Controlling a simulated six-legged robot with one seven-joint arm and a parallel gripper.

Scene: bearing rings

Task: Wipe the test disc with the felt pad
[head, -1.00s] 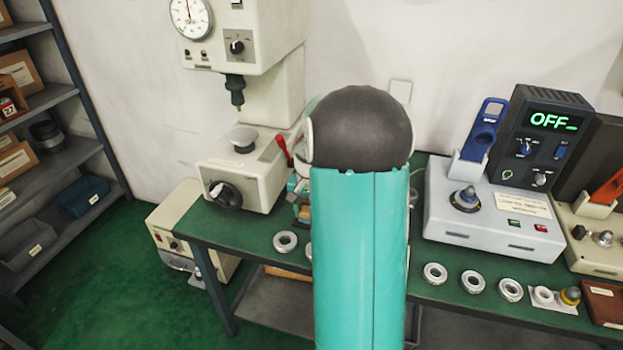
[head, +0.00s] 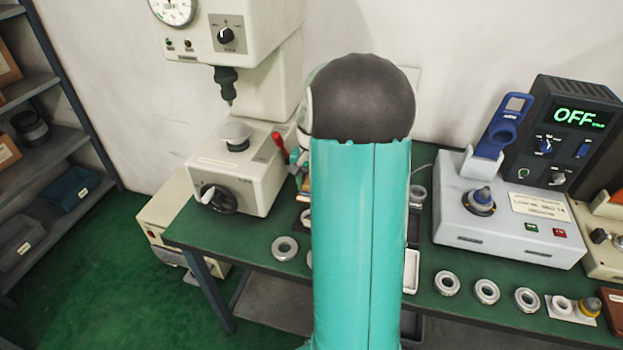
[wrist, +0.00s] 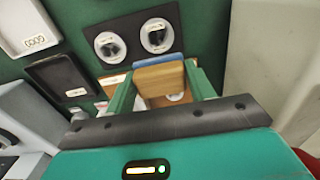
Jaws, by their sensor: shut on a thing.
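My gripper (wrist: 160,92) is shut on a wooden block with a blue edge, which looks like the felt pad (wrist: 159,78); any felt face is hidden. The block is held between the green fingers, above the bench. Beyond it, a black holder (wrist: 128,30) carries two round metal discs, a left one (wrist: 110,46) and a right one (wrist: 157,35). I cannot tell whether either is the test disc. A brown board with a white round piece (wrist: 176,97) shows below the block, partly hidden. In the head view my teal arm covers the middle of the bench and hides the gripper.
The press-like tester (head: 240,165) with a dial stands left on the green bench. A blue-handled unit (head: 500,215) with a display reading OFF stands right. Several metal rings (head: 486,291) line the front edge. A white tray (wrist: 28,22) and black tray (wrist: 63,76) lie left in the wrist view.

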